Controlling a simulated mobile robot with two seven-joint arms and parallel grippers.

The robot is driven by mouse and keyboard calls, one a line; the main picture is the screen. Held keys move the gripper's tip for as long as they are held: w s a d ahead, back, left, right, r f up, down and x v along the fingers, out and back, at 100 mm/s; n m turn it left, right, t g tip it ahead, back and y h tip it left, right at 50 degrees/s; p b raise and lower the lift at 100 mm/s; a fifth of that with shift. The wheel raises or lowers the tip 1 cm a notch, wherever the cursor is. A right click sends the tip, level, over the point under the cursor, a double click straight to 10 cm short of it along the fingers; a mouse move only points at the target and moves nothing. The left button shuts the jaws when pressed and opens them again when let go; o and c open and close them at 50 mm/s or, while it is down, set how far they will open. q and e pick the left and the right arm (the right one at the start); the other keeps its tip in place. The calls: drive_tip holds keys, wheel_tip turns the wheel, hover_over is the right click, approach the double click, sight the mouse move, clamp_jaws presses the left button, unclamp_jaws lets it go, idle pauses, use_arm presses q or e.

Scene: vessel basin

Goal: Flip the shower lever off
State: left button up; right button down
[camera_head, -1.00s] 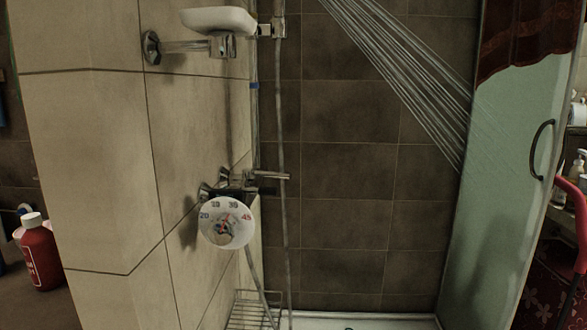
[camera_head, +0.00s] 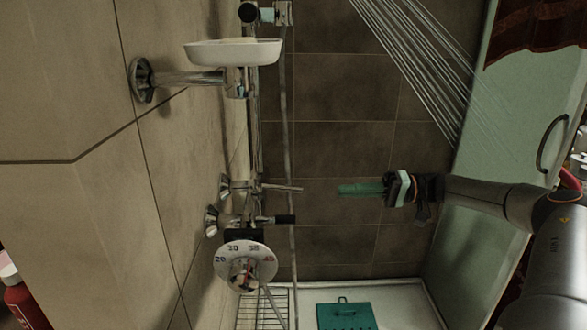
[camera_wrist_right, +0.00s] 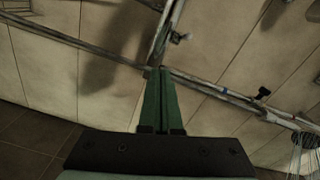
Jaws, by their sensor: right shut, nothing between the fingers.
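The shower mixer is on the tiled wall at left in the head view. A thin chrome lever (camera_head: 280,188) sticks out from it to the right, with a short black-tipped handle (camera_head: 284,219) just below. A round white temperature dial (camera_head: 245,262) faces me underneath. Water streams (camera_head: 415,75) fall at upper right. My right gripper (camera_head: 342,189) reaches in from the right, level with the chrome lever and apart from it in the picture. Its green fingers are shut and empty, and also show in the right wrist view (camera_wrist_right: 156,73). My left gripper is out of view.
A white soap dish (camera_head: 235,53) on a chrome arm juts from the wall above the mixer. A hose (camera_head: 287,130) hangs beside the lever. A wire rack (camera_head: 262,308) and a teal object (camera_head: 346,315) lie low. The pale green panel (camera_head: 440,240) bounds the right.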

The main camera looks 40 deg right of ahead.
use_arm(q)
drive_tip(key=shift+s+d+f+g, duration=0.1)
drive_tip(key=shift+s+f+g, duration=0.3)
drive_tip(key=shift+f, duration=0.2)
use_arm(e)
drive_tip(key=shift+m, duration=0.4)
drive_tip(key=r, duration=0.1)
drive_tip(key=d+r, duration=0.1)
drive_tip(key=r, duration=0.3)
drive_tip(key=shift+w+d, duration=0.35)
drive_tip(key=shift+w, duration=0.05)
drive_tip(key=shift+a, duration=0.1)
use_arm(q)
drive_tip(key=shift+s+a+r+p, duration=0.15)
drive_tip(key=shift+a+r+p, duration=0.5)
drive_tip(key=shift+p, duration=0.55)
use_arm(e)
approach(277, 188)
drive_tip(key=shift+w+a, duration=0.3)
drive_tip(key=shift+w, duration=0.45)
drive_tip(key=shift+w+a, duration=0.3)
drive_tip(key=shift+w, duration=0.4)
drive_tip(key=shift+w+a, duration=0.3)
drive_tip(key=shift+w, duration=0.45)
